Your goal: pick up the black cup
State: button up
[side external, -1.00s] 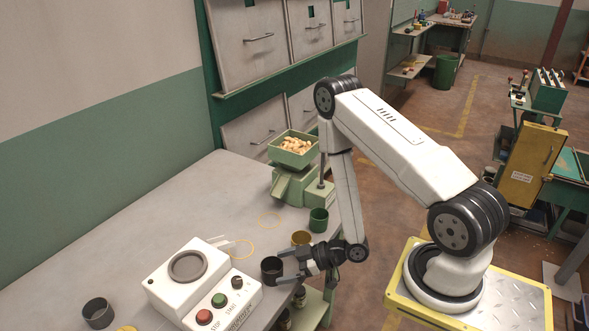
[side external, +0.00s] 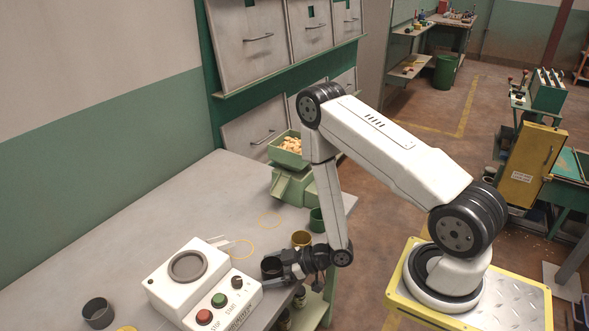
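A black cup (side external: 270,267) stands upright on the grey table, right of the white control box. My gripper (side external: 277,268) is low over the table's front edge and points left at this cup. Its fingers reach the cup and seem to lie along its sides. I cannot tell whether they touch or grip it. A second dark cup (side external: 98,312) stands at the lower left, far from my gripper.
The white control box (side external: 205,285) with red and green buttons is close on the left. A brown-yellow cup (side external: 301,238) and a green cup (side external: 317,219) stand behind my gripper. A green hopper of nuts (side external: 289,157) stands farther back.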

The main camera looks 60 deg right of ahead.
jog(key=c, duration=1.1)
jog(key=shift+r, duration=0.15)
jog(key=shift+r, duration=4.85)
jog(key=shift+w, duration=0.1)
jog(key=w+r+m+h, duration=0.2)
jog(key=w+r, duration=0.1)
jog(key=w, duration=0.1)
jog(key=w+d+r+m+t+h, duration=0.1)
jog(key=w+r+m+h, duration=0.1)
jog(key=w+r, duration=0.1)
jog(key=w+r+m+t+h, duration=0.1)
jog(key=w+r+m+h, duration=0.1)
jog(key=w+r+h, duration=0.1)
jog(key=shift+w+d+r, duration=0.2)
jog(key=shift+w+r, duration=0.1)
jog(key=shift+w, duration=0.25)
jog(key=shift+w+d+r, duration=0.2)
jog(key=shift+w+r, duration=0.05)
jog(key=shift+w, duration=0.3)
